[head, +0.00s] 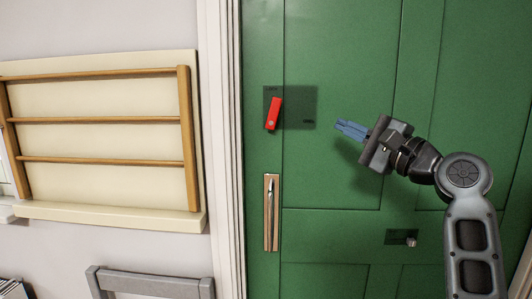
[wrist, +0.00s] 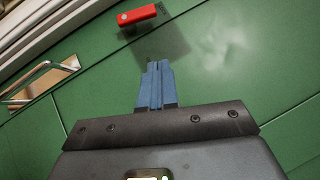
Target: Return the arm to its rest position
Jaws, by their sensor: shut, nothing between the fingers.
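My gripper (head: 341,127) is in front of the green door (head: 335,180), right of the red lever (head: 273,113). Its blue fingers are together and hold nothing. They point left toward the lever and stand apart from it. In the wrist view my gripper (wrist: 155,66) points up the picture, with the red lever (wrist: 138,15) beyond the fingertips. My arm comes in from the lower right in the head view and is bent at the wrist.
A metal pull handle on a wooden plate (head: 271,213) is on the door below the lever. A small knob (head: 410,241) sits lower right. A wooden rack (head: 100,120) hangs on the left wall, above a grey chair back (head: 150,284).

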